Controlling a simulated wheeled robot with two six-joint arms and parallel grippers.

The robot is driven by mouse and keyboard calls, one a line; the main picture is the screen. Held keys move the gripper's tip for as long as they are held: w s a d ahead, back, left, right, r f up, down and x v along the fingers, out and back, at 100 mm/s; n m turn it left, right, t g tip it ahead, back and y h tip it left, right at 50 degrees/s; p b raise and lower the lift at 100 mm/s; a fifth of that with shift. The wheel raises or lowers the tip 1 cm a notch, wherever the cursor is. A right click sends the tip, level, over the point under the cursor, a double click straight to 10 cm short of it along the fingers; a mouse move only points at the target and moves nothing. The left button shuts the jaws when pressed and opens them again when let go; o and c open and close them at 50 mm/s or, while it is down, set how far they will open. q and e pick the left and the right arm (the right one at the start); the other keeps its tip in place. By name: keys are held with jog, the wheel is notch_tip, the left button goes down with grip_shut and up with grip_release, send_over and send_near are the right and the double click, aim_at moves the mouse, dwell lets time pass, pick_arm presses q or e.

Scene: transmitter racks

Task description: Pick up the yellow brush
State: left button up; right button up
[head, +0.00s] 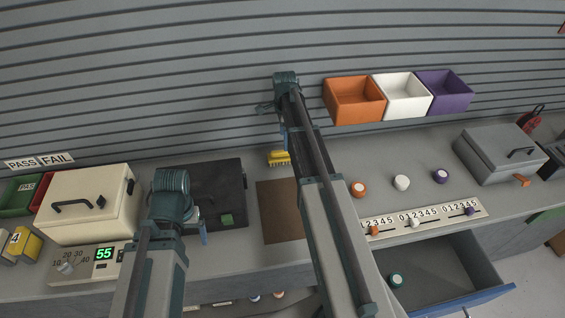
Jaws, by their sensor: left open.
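The yellow brush (278,158) lies at the back of the grey bench, against the ribbed wall, with its bristles showing along its lower side. My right arm passes close beside it and may hide its right end. My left gripper (203,236) is open over the front of the bench, in front of a dark case, to the left of and nearer than the brush. My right gripper (284,137) shows only in part beside its own arm, above the brush in the picture; its jaws are not clear.
A brown mat (280,222) lies in front of the brush. A dark case (219,185) and a cream box (88,203) stand left. A drawer (440,292) stands open at lower right.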

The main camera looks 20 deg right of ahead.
aim_at(282, 151)
pick_arm(q)
notch_tip(282, 151, down, 5)
jog(key=b, duration=0.3)
jog(key=shift+b, duration=0.4)
pick_arm(e)
notch_tip(282, 151, down, 5)
jog(key=shift+r, duration=0.1)
pick_arm(q)
jog(key=shift+r, duration=0.15)
notch_tip(282, 151, down, 5)
jog(key=b, duration=0.5)
jog(key=shift+f, duration=0.2)
pick_arm(e)
jog(key=f, duration=0.5)
jog(key=shift+w+a+f, duration=0.15)
jog(key=shift+w+a, duration=0.1)
jog(key=shift+w, duration=0.05)
pick_arm(q)
jog(key=shift+r, duration=0.1)
pick_arm(e)
jog(key=shift+c, duration=0.3)
grip_shut()
